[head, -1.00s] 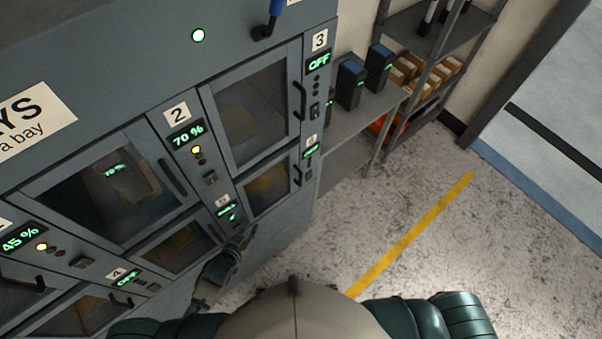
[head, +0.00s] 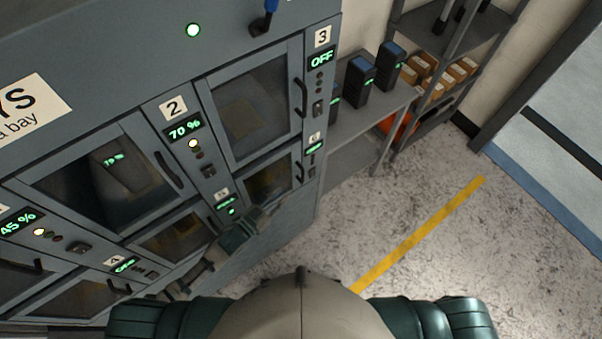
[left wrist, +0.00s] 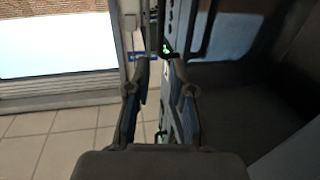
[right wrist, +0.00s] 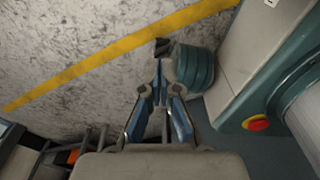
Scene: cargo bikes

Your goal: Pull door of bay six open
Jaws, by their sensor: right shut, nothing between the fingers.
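The bay six door (head: 268,181) is the small lower-right glazed door under bay three in the head view, and it looks shut. Its dark vertical handle (head: 299,172) is on its right edge, beside the small 6 label (head: 315,138) and a green display. My left gripper (head: 268,208) is just below this door, left of and lower than the handle. In the left wrist view my left gripper (left wrist: 160,62) has its fingers apart, with a dark strip with green lights beyond them. I see no handle clearly between them. My right gripper (right wrist: 159,66) is shut and empty over the floor.
Bay two (head: 105,178) and bay three (head: 250,112) doors are shut. A shelf (head: 350,135) with dark blue-topped boxes stands right of the cabinet. The speckled floor with a yellow line (head: 420,235) is clear.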

